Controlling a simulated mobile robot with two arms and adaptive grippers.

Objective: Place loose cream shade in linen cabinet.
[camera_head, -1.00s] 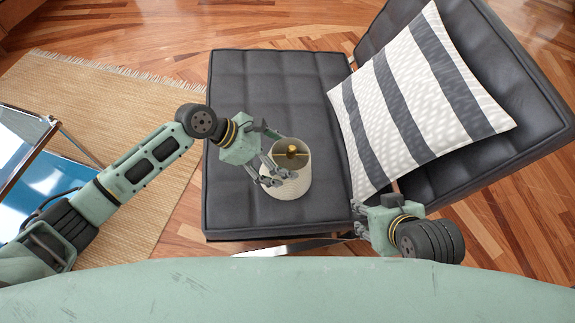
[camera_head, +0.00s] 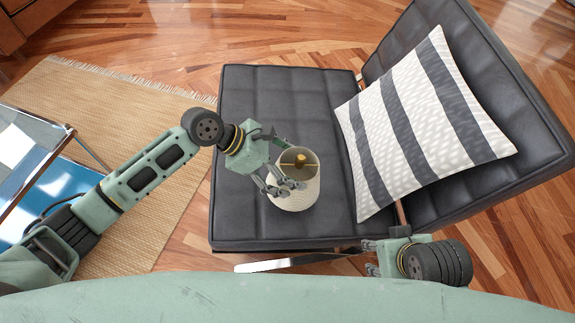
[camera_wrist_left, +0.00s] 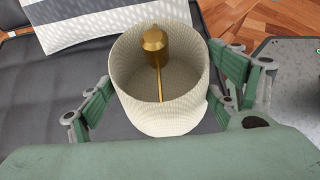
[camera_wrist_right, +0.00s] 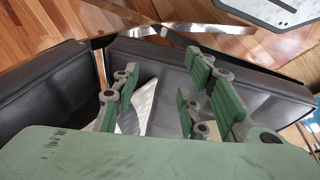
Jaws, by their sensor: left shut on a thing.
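The loose cream shade (camera_head: 302,194) is a ribbed, open-topped drum with a brass fitting inside. It shows over the black chair seat; I cannot tell whether it touches the seat. My left gripper (camera_head: 284,178) is shut on the shade, and the left wrist view shows its fingers on both sides of the shade (camera_wrist_left: 165,118). I cannot identify the linen cabinet for certain.
The black chair (camera_head: 285,100) holds a striped cushion (camera_head: 425,120) against its backrest. A glass-topped table (camera_head: 25,150) stands at left on a woven rug (camera_head: 120,100). Brown wooden furniture (camera_head: 8,32) shows at the upper left corner. Wood floor is open beyond the chair.

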